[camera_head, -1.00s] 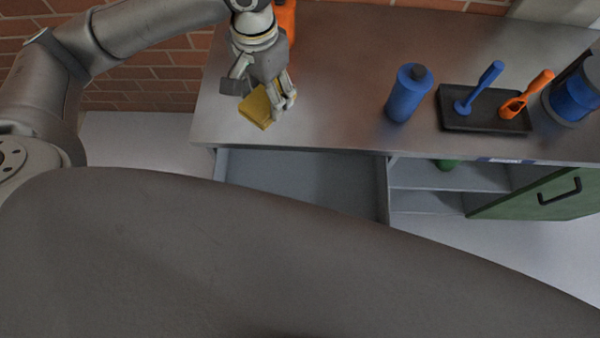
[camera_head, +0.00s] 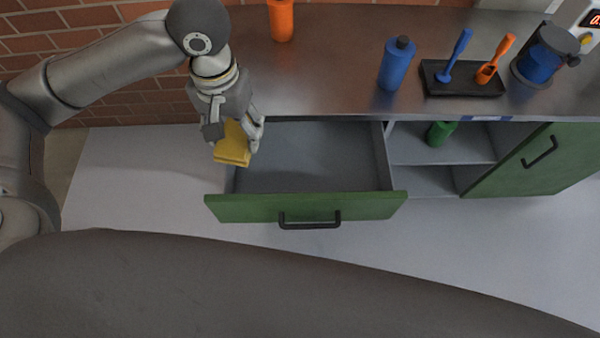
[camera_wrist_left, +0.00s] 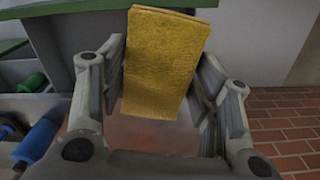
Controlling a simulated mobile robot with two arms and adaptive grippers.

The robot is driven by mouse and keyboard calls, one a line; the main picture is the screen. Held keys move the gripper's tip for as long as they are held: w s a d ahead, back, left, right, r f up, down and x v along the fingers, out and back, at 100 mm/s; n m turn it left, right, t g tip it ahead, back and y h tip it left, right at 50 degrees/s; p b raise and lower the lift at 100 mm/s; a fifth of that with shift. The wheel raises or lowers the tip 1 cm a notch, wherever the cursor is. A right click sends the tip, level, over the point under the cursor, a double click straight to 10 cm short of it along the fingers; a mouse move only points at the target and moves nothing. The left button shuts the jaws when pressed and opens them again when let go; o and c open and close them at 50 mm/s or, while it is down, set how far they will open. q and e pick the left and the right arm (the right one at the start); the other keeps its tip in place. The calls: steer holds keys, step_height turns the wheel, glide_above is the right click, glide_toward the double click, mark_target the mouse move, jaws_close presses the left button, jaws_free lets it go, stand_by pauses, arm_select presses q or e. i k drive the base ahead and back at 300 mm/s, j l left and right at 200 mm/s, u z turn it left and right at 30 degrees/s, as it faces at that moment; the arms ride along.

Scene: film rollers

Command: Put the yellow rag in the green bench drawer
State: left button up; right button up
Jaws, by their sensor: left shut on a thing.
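The yellow rag (camera_head: 233,146) is a folded block held between the fingers of my left gripper (camera_head: 240,136), over the left side of the open drawer. It also shows upright between the fingers in the left wrist view (camera_wrist_left: 160,65). The drawer, with its green front (camera_head: 365,207) and black handle (camera_head: 310,219), is pulled out from under the bench. The part of the drawer interior (camera_head: 310,155) that shows is bare grey. My right gripper does not show.
On the metal bench top (camera_head: 330,50) stand an orange bottle (camera_head: 281,20), a blue bottle (camera_head: 396,64) and a black tray (camera_head: 432,88) with blue and orange scoops. Right of the drawer, an open shelf holds a green bottle (camera_head: 440,133); a green cabinet door (camera_head: 535,160) hangs open.

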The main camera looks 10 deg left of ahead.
mark_target(308, 175)
steer(key=u, duration=1.3)
steer(key=l+u, duration=0.15)
steer(key=l, duration=0.65)
steer(key=k+l+u, duration=0.1)
steer(key=l, duration=0.7)
steer(key=l+u, duration=0.15)
steer(key=l, duration=0.65)
steer(key=k, duration=0.05)
